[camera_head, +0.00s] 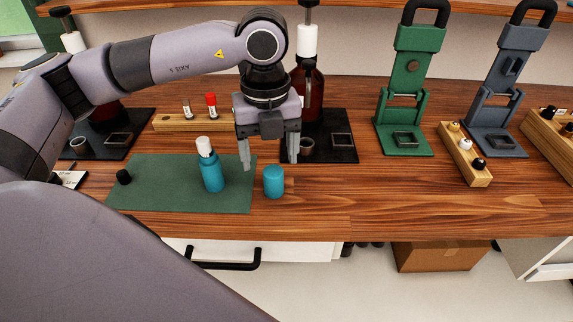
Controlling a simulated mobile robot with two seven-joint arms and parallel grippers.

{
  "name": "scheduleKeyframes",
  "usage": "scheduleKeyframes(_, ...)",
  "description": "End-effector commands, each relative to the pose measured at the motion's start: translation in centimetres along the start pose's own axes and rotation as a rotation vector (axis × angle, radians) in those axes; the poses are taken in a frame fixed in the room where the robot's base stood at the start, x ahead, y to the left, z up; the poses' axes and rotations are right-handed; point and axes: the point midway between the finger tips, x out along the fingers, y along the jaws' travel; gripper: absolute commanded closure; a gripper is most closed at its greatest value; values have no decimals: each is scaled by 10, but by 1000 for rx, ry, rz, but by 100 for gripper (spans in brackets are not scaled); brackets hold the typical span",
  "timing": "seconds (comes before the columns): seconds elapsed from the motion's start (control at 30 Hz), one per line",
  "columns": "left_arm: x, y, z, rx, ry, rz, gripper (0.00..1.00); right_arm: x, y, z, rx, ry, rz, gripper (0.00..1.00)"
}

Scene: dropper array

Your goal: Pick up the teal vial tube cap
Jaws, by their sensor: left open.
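A teal cap (273,182), a short cylinder with a rounded top, stands upright on the wooden table just off the right edge of the green mat. A teal vial (211,174) with a white top stands upright on the mat, to the left of the cap. My left gripper (267,162) points down with its fingers apart and nothing between them. In the picture its fingertips are just above the cap, one to each side; how far above or behind the cap they are, I cannot tell. My right gripper is not in view.
A small black cap (124,177) lies on the green mat (160,200). A brown bottle (312,90) on a black base stands behind the gripper. A wooden rack (185,121) holds two vials. Green (410,100) and blue-grey (500,90) stands are to the right. The front right tabletop is clear.

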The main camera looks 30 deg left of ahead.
Motion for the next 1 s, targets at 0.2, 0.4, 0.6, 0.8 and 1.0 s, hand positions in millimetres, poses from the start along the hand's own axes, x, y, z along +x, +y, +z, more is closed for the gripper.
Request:
scheduleKeyframes(0.2,20,-1,2,-2,-1,3,28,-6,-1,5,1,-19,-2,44)
scheduleKeyframes(0.4,47,-8,7,-3,0,4,28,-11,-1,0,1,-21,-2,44)
scheduleKeyframes(0.6,69,-8,7,-1,-1,0,28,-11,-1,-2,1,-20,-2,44)
scheduleKeyframes(0.8,70,-8,7,0,-1,-1,28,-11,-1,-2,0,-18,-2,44)
scheduleKeyframes(1.0,70,-8,7,0,-1,-1,83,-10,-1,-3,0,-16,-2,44)
